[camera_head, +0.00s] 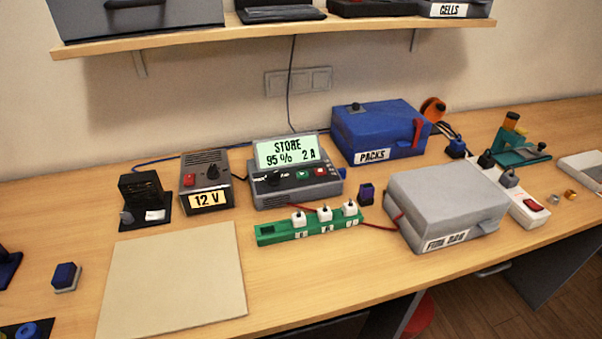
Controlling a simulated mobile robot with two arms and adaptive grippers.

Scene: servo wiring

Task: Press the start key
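The charger (297,189) stands at the back middle of the bench. Its lit green display (286,151) reads "STORE 95% 2 A". On its front panel are a dark knob (274,178), a small green key (302,174) and a red key (320,171). The key lettering is too small to read; the green key looks like the start key. Neither of my grippers is in view.
A 12 V supply (206,183) stands left of the charger, and a blue "PACKS" case (380,131) behind right. A green strip with white plugs (270,234) lies in front. A grey box (447,200) sits right. A bare beige mat (172,276) lies front left.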

